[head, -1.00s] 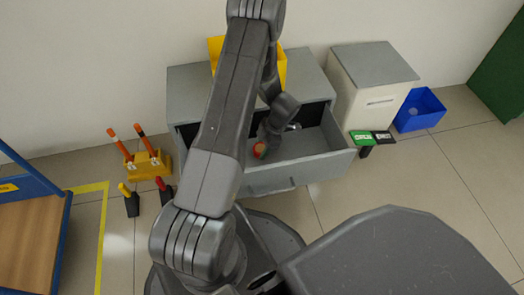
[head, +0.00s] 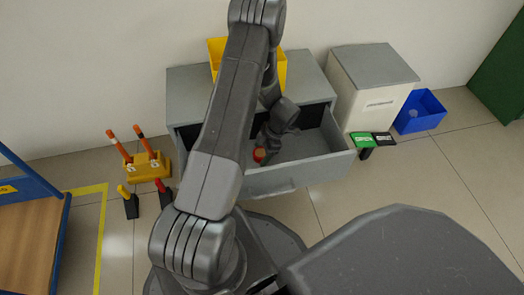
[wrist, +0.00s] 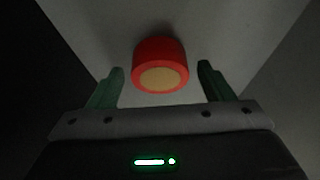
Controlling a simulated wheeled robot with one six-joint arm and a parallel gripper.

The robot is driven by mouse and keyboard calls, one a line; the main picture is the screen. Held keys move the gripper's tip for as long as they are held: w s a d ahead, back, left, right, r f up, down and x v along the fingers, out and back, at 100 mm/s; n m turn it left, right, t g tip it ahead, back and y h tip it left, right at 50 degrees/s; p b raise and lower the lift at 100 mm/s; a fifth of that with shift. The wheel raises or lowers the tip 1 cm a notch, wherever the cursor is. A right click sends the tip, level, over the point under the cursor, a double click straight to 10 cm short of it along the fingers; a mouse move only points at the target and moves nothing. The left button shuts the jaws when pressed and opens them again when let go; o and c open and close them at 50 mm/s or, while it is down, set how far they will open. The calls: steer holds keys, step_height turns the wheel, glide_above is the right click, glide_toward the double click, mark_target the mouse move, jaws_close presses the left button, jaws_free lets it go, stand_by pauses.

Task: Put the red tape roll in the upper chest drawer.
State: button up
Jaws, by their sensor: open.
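The red tape roll (wrist: 160,65) with a pale tan middle rests on the floor of the open upper drawer; it shows small in the head view (head: 259,155). The grey chest (head: 188,92) has its upper drawer (head: 318,140) pulled out. My gripper (wrist: 160,85) is inside the drawer, close to the roll. Its two green fingers are spread, with the roll just beyond and between their tips, and a gap on either side. In the head view my arm hides part of the drawer and the gripper's fingers.
A yellow bin (head: 216,50) stands on the chest. To its right are a white cabinet (head: 375,95) with a grey top and a blue bin (head: 420,110). A yellow holder (head: 150,167) with orange-handled tools stands on the floor at left. The drawer's right part is clear.

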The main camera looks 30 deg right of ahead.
steer(key=p+v, duration=0.3)
steer(key=v, duration=0.9)
stand_by(0.8)
